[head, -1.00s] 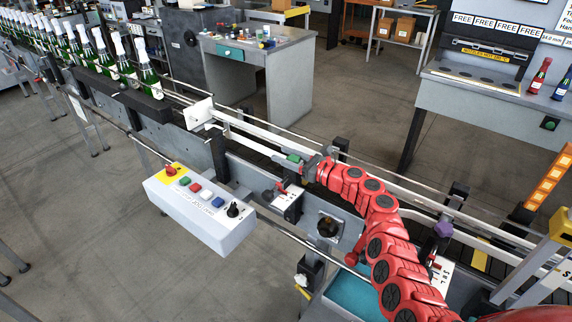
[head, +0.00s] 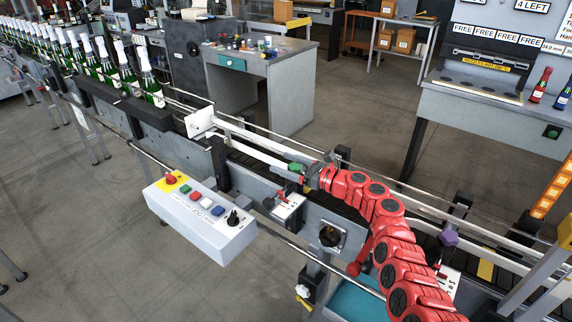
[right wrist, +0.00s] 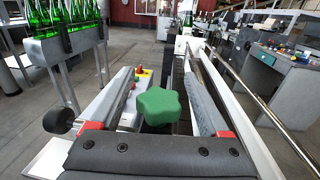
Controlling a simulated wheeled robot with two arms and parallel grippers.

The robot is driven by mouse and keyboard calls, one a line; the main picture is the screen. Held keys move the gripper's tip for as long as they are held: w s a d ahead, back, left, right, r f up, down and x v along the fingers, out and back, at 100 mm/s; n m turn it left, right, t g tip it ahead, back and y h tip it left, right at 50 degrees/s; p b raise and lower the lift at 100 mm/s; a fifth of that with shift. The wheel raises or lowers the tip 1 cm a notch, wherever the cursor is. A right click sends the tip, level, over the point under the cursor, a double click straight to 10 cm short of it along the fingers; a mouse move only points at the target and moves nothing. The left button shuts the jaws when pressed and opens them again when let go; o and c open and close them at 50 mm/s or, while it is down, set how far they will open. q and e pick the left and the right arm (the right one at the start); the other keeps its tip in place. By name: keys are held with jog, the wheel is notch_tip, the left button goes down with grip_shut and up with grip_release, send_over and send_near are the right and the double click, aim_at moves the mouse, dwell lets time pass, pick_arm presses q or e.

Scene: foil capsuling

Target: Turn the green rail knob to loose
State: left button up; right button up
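The green rail knob (head: 295,167) sits on the conveyor's guide rail in the head view, just beyond the tip of my right gripper (head: 311,173). In the right wrist view the lobed green knob (right wrist: 159,106) is large and near the centre. It lies between the two grey fingers of my right gripper (right wrist: 158,100), which stand apart on either side with a visible gap to it. The fingertips are hard to make out against the rails. The knob's stem and any loose or tight marking are hidden. My left gripper is not in view.
A control box (head: 200,215) with coloured buttons stands in front of the conveyor. Green bottles (head: 150,82) stand on the line at the left. A purple knob (head: 449,238) is further right along the rail. A workbench (head: 258,62) stands behind, with open floor between.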

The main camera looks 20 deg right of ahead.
jog(key=shift+s+d+r+p, duration=0.2)
jog(key=shift+d+p, duration=0.05)
jog(key=shift+p, duration=0.3)
jog(key=p+v, duration=0.5)
jog(key=v, duration=0.2)
jog(key=shift+f+p, duration=0.15)
jog(key=shift+p, duration=0.25)
jog(key=shift+a, duration=0.1)
